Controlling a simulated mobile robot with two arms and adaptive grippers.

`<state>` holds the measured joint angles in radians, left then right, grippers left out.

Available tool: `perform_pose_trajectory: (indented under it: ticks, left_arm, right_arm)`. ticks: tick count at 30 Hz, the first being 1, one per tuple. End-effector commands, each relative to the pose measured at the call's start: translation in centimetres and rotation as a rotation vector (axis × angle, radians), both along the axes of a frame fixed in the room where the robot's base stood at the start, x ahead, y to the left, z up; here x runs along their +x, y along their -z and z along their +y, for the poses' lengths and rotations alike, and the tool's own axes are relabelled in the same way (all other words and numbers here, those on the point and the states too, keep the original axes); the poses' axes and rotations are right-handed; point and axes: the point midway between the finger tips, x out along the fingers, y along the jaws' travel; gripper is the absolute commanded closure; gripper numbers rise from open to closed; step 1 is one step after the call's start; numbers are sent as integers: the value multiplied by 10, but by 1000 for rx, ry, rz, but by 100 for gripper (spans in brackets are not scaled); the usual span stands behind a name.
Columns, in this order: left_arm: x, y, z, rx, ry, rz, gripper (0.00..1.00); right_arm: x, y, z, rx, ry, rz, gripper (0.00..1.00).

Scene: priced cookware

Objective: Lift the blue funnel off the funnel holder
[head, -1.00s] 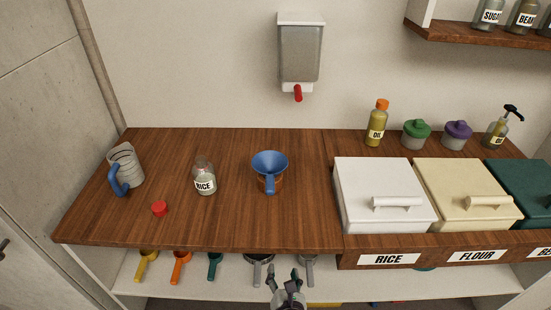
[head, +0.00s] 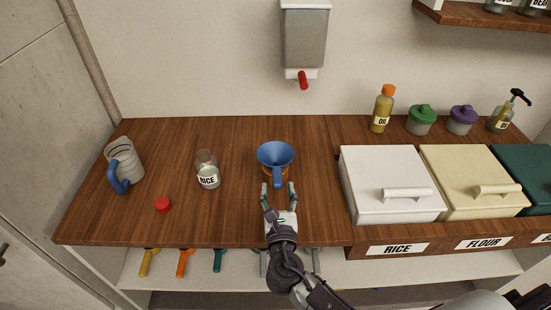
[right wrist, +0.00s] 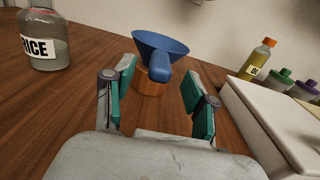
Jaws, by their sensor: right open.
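The blue funnel (head: 276,157) sits upright in the wooden funnel holder (head: 263,173) near the middle of the wooden counter. Its handle points toward me. In the right wrist view the funnel (right wrist: 160,45) is straight ahead, with the round brown holder (right wrist: 150,82) under it. My right gripper (head: 278,190) is open and empty, just in front of the funnel handle. In the right wrist view its teal-padded fingers (right wrist: 158,97) stand apart on either side of the handle's line, with the handle end beyond or between the tips. My left gripper is not in view.
A rice jar (head: 207,172), red cap (head: 163,204) and measuring jug (head: 124,165) stand left of the holder. A white lidded bin (head: 385,180) stands to the right. A dispenser (head: 304,38) hangs on the wall above. Counter between jar and bin is otherwise clear.

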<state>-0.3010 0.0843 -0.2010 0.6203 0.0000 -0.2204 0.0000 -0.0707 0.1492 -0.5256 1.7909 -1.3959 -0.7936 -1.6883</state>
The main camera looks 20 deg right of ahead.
Motion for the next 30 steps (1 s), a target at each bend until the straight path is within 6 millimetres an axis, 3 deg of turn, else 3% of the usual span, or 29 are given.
perform_pose_trajectory:
  ticks: [12, 21, 30]
  left_arm:
    - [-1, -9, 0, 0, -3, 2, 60]
    - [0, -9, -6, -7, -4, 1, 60]
    - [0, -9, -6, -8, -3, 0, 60]
  right_arm:
    - [48, 0, -12, 0, -1, -1, 44]
    - [53, 1, -13, 2, -1, 0, 44]
    - [53, 1, -13, 1, -1, 0, 92]
